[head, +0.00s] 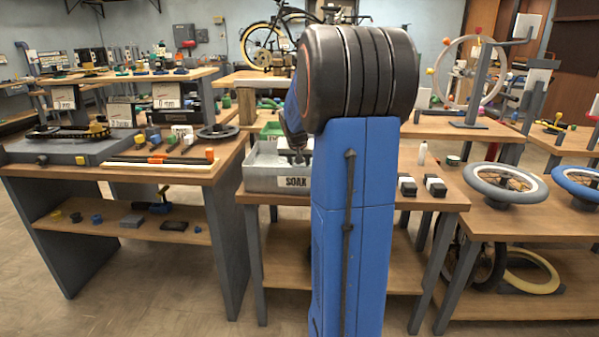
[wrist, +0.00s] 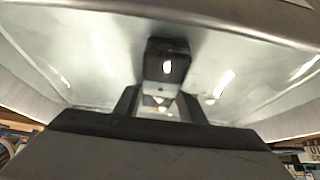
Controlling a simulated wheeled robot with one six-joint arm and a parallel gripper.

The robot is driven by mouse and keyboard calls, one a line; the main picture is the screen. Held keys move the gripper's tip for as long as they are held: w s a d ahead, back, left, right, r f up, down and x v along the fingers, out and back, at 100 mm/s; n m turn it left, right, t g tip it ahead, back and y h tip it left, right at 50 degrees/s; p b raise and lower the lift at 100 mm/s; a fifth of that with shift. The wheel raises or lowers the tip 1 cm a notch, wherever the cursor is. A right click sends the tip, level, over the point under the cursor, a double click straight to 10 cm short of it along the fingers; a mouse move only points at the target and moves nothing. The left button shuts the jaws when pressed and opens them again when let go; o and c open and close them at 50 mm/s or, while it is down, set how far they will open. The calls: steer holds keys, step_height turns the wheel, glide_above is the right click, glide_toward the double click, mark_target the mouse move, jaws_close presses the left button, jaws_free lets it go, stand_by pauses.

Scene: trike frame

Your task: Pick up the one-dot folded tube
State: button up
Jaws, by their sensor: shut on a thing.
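A dark folded tube (wrist: 167,52) with a single white dot on its face shows in the middle of the wrist view. My gripper (wrist: 158,104) is shut on it, with a finger on each side of its near end. The tube is inside a grey metal tub (wrist: 90,50) whose walls surround it. In the head view the tub, labelled SOAK (head: 262,181), stands on the middle bench. My blue arm hides the tub's right part, and my gripper is mostly hidden there.
Wheels (head: 505,184) lie on the right bench. The left bench (head: 190,172) holds tools and small parts.

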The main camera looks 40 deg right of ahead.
mark_target(300, 166)
step_height(300, 166, up, 10)
steer(key=shift+r, duration=0.1)
stand_by(0.4)
